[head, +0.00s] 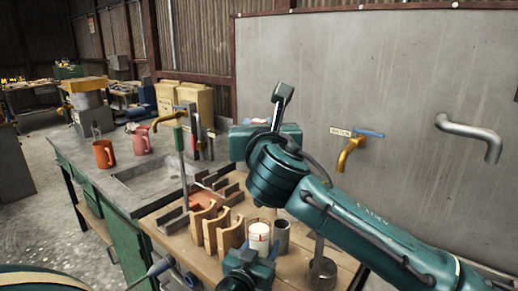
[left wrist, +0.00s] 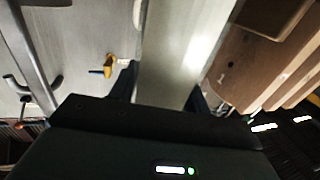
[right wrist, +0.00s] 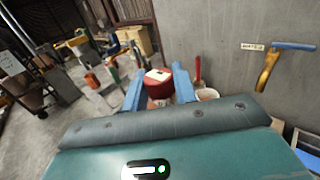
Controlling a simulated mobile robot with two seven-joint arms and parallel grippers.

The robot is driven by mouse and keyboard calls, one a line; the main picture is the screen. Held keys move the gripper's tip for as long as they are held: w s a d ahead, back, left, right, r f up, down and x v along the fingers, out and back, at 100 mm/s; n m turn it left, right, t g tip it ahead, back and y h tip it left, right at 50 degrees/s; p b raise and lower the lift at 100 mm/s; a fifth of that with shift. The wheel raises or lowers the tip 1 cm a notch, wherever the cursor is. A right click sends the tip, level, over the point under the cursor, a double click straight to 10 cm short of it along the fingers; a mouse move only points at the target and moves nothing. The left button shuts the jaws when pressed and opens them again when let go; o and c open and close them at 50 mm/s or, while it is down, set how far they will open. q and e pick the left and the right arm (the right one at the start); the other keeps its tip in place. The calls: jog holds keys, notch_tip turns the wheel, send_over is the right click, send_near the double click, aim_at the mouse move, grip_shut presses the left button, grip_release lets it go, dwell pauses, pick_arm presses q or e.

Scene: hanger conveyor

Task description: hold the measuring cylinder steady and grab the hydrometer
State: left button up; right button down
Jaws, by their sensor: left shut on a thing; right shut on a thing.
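My right arm crosses from the right in the head view; my right gripper (head: 262,124) is high over the bench. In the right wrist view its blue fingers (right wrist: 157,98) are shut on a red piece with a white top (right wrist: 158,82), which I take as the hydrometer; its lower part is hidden. My left gripper (head: 256,256) is low at the front, its fingers around a pale measuring cylinder (head: 258,238) with red marks. In the left wrist view a pale column (left wrist: 185,50) fills the space between the left fingers (left wrist: 165,85).
Curved wooden holders (head: 210,228) stand beside the cylinder. A grey cup (head: 281,236) and a metal cup (head: 322,273) are to its right. A yellow tap (head: 350,155) and a grey tap (head: 470,135) jut from the wall. A sink and mugs (head: 104,153) lie at the left.

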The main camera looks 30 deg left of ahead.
dwell(0.3)
pick_arm(q)
jog(key=o, duration=1.5)
jog(key=shift+o, duration=0.2)
jog(key=shift+s, duration=0.1)
jog(key=s+d, duration=0.2)
jog(key=s, duration=0.9)
jog(key=shift+s, duration=0.35)
jog(key=shift+d, duration=0.1)
